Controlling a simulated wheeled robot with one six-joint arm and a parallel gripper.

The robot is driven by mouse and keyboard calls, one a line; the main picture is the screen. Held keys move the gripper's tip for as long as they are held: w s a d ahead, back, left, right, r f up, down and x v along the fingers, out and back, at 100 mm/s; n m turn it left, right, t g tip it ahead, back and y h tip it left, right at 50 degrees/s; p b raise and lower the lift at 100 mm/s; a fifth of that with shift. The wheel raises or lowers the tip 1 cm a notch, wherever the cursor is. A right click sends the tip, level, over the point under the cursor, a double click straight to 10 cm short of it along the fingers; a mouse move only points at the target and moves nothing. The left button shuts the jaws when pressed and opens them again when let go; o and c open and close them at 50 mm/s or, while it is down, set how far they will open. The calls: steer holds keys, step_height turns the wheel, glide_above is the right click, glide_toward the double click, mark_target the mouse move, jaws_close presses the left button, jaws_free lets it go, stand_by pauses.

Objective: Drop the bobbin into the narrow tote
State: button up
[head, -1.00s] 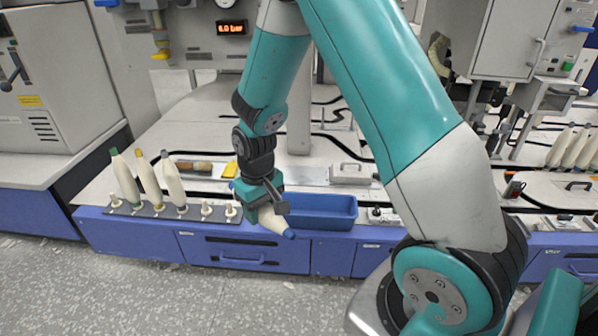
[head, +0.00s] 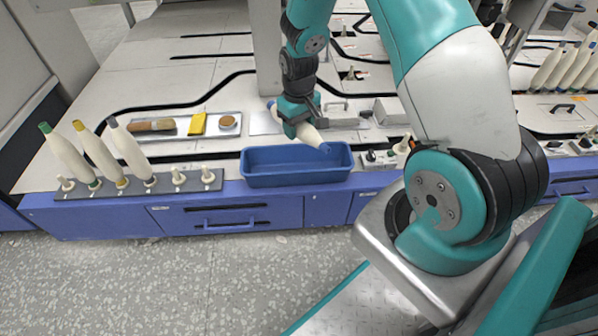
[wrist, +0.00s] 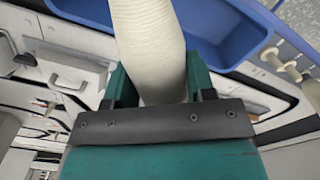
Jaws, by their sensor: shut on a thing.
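The narrow blue tote (head: 297,180) stands at the front edge of the bench. The bobbin is above the tote's back part in the head view; the exact height is unclear. The tote's rim also shows in the wrist view (wrist: 225,45). The tote's visible inside looks empty.
A peg rack (head: 135,190) with three upright bobbins and several bare pegs stands left of the tote. Behind it is a tray (head: 185,126) with a brush and a yellow block. Small fittings (head: 380,157) stand right of the tote.

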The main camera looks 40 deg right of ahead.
step_height(320, 180, down, 4)
steer(key=b, duration=0.2)
steer(key=shift+r+b, duration=0.25)
steer(key=shift+b, duration=0.05)
steer(key=shift+r, duration=0.1)
steer(key=o, duration=1)
steer(key=shift+a, duration=0.1)
steer(key=shift+o, duration=0.2)
steer(key=shift+r, duration=0.1)
step_height(320, 180, up, 17)
steer(key=p, duration=0.7)
steer(key=shift+r, duration=0.15)
